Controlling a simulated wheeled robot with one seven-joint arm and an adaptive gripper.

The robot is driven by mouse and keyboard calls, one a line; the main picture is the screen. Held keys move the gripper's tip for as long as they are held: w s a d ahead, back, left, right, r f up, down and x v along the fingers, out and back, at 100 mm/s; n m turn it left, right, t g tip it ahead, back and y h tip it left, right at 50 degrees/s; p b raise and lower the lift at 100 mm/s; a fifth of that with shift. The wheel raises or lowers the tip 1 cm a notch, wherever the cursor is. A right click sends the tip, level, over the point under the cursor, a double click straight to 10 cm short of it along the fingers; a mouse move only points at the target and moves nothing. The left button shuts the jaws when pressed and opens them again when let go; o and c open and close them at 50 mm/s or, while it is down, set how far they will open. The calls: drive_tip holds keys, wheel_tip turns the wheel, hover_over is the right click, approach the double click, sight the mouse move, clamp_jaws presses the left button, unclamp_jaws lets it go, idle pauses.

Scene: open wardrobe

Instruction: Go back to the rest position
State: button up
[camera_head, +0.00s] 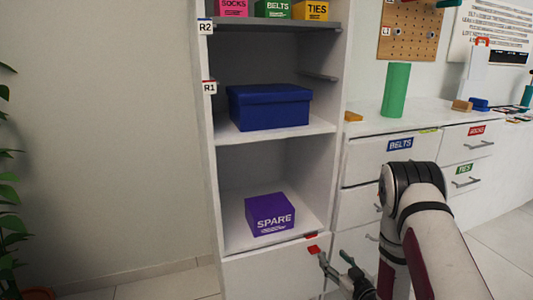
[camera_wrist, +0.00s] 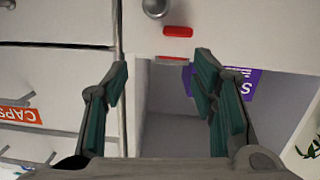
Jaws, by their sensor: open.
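My gripper (camera_head: 334,259) is in front of the lower part of the open wardrobe (camera_head: 268,276), near its right side, at the end of my arm. In the wrist view my gripper (camera_wrist: 160,68) has its two dark green fingers spread wide, with nothing between them. A red tab (camera_head: 313,249) on the lower front panel is close to the fingertips in the head view. Red pieces (camera_wrist: 178,31) also show beyond the fingers in the wrist view. The purple SPARE box (camera_head: 269,214) sits on the low shelf and is partly hidden behind a finger in the wrist view (camera_wrist: 249,85).
A blue lidded box (camera_head: 269,107) sits on the middle shelf. SOCKS, BELTS and TIES boxes (camera_head: 273,9) stand on the upper shelf. Right of the wardrobe is a white drawer unit (camera_head: 360,160) with a green cylinder (camera_head: 396,90) on top. The floor at left is clear beside a plant (camera_head: 8,190).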

wheel_tip(320, 180, up, 12)
drive_tip(key=w+d+g+h, duration=0.2)
drive_tip(key=w+g+h, duration=0.1)
drive_tip(key=s+r+m+g+h, duration=0.2)
drive_tip(key=s+r+g+h, duration=0.15)
drive_tip(key=s+r, duration=0.6)
drive_tip(key=s+a+r+m+g+y, duration=0.1)
drive_tip(key=s+a+r+g, duration=0.2)
drive_tip(key=s, duration=1.1)
drive_tip(key=s+a+r+g+p, duration=0.1)
drive_tip(key=s+r+g, duration=0.25)
drive_tip(key=s, duration=0.95)
drive_tip(key=s+a+r+m+g+y, duration=0.1)
drive_tip(key=s+a+r+g, duration=0.3)
drive_tip(key=s, duration=1)
wheel_tip(320, 180, up, 40)
drive_tip(key=d+t+p, duration=0.2)
drive_tip(key=t+p, duration=0.3)
drive_tip(key=p, duration=3.3)
drive_tip(key=shift+w+d+r, duration=0.15)
drive_tip(key=shift+w+r, duration=0.05)
drive_tip(key=shift+w, duration=0.2)
